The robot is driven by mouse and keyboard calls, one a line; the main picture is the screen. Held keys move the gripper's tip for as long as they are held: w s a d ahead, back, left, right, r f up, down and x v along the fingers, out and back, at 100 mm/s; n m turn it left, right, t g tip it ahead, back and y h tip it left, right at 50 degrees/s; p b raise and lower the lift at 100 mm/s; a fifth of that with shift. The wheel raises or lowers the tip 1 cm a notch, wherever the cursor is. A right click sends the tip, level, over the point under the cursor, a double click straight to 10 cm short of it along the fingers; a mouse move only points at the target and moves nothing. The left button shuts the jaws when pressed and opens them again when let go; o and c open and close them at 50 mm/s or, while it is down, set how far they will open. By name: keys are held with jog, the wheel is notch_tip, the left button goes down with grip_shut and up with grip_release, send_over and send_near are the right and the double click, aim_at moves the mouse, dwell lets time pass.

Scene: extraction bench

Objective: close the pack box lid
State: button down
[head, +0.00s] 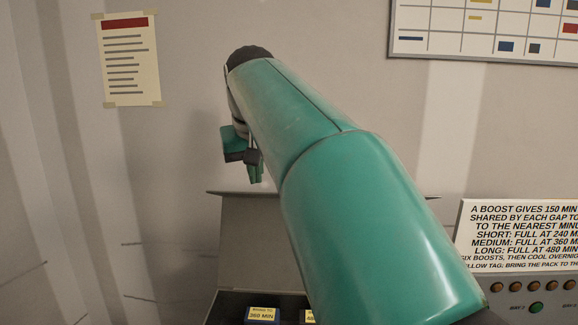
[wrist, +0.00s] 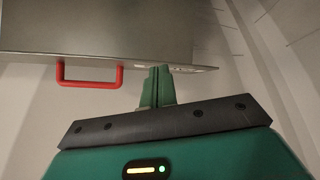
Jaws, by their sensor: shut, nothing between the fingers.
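The pack box lid (head: 250,235) stands raised behind the box (head: 232,300) in the head view, partly hidden by my arm. In the wrist view a grey panel that looks like the lid (wrist: 120,30) fills the upper left, with a red handle (wrist: 90,83) along its lower edge. My gripper (head: 256,176) is above the lid's top edge in the head view. In the wrist view my gripper (wrist: 160,72) is shut and empty, right of the handle near the panel's edge. I cannot tell whether it touches the panel.
Packs with yellow labels (head: 262,314) sit in the box. A sign (head: 520,235) stands at right above a row of buttons (head: 536,307). A paper notice (head: 128,60) and a chart board (head: 490,28) hang on the wall. The space left of the lid looks clear.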

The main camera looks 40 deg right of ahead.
jog(key=d+r+m+g, duration=0.1)
jog(key=d+r+m, duration=0.15)
jog(key=d, duration=0.95)
jog(key=d+r+m, duration=0.2)
jog(key=d+r, duration=0.1)
jog(key=d, duration=0.8)
jog(key=shift+h, duration=0.3)
jog(key=x, duration=0.6)
jog(key=s+a+x, duration=0.1)
jog(key=x, duration=0.2)
jog(key=shift+s+f, duration=0.1)
jog(key=shift+f, duration=0.2)
jog(key=shift+s+a+f, duration=0.15)
jog(key=shift+s+a, duration=0.4)
